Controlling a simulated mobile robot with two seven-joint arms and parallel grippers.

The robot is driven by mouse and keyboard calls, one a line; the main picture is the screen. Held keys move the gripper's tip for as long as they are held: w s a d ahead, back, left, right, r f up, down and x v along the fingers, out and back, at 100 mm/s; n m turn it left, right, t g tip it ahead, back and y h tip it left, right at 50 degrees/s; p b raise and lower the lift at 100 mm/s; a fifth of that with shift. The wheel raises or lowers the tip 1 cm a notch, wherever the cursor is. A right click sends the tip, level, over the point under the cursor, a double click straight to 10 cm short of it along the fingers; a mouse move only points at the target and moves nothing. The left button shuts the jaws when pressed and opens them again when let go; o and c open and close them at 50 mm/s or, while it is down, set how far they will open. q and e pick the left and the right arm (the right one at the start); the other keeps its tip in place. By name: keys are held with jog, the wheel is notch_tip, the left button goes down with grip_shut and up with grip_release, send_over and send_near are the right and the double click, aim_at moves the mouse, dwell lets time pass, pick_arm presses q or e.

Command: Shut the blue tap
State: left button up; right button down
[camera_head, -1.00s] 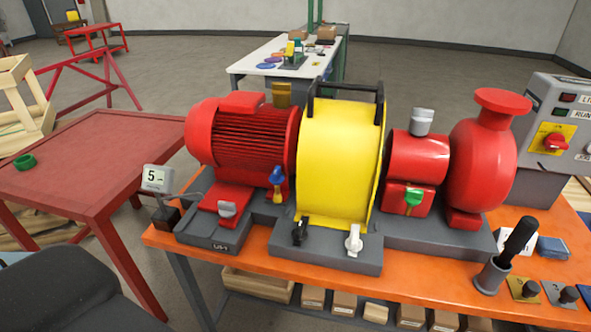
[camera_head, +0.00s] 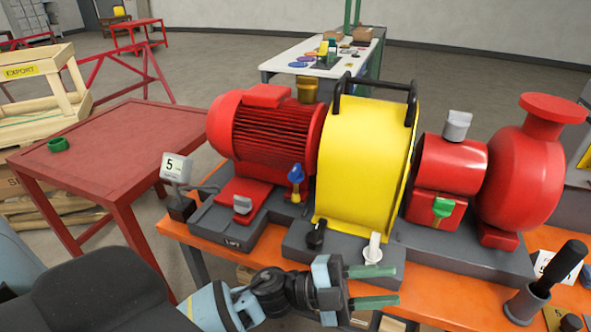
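The blue tap (camera_head: 296,174) sits low on the front of the red motor (camera_head: 265,130), left of the yellow guard (camera_head: 362,160). Its blue handle points upward. My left gripper (camera_head: 372,287) is at the front edge of the orange bench, below and right of the blue tap and clear of it. Its two green-tipped fingers are apart with nothing between them, pointing right. My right gripper is not in view.
A black tap (camera_head: 316,236) and a white tap (camera_head: 373,248) stand on the grey base just above my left gripper. A green tap (camera_head: 442,207) is further right. A red table (camera_head: 110,160) is on the left.

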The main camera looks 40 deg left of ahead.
pick_arm(q)
jog(key=d+r+m+g, duration=0.1)
jog(key=m+g, duration=0.3)
jog(key=m, duration=0.1)
jog(key=m+g+y+b, duration=0.1)
jog(key=m+y+b, duration=0.25)
jog(key=y, duration=1.75)
send_near(293, 171)
jog(key=shift+m, duration=0.25)
jog(key=shift+x, duration=4.45)
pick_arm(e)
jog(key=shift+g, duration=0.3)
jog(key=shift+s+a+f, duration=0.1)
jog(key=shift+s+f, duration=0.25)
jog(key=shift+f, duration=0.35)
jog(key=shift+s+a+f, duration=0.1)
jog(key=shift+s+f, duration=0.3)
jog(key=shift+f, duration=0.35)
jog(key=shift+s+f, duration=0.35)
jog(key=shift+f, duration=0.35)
pick_arm(q)
jog(key=shift+h, duration=0.3)
grip_shut()
